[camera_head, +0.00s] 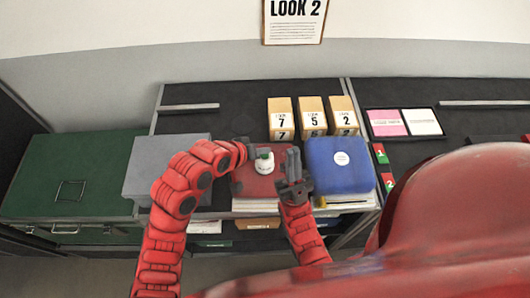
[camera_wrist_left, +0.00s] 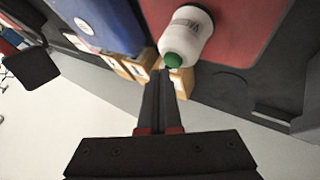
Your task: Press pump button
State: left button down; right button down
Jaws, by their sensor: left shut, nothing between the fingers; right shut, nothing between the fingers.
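A white pump bottle (camera_head: 264,165) with a green button (camera_head: 263,152) stands on the red box (camera_head: 243,189). In the left wrist view the bottle (camera_wrist_left: 186,32) shows with its green button (camera_wrist_left: 173,60) towards my fingers. My left gripper (camera_head: 243,143) is shut and empty, just left of the bottle's top. In its wrist view the fingertips (camera_wrist_left: 160,76) are close by the button; I cannot tell if they touch. My right gripper (camera_head: 293,158) is shut and empty, upright just right of the bottle.
A blue box (camera_head: 340,168) stands right of my right gripper. Several numbered tan boxes (camera_head: 312,118) stand behind. A grey box (camera_head: 150,155) lies left, beside a green case (camera_head: 70,175). Pink and white cards (camera_head: 388,123) lie at right.

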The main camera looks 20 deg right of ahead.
aim_at(263, 159)
pick_arm(q)
notch_tip(263, 159, up, 6)
jog(key=p, duration=0.3)
dwell(0.3)
dwell(0.4)
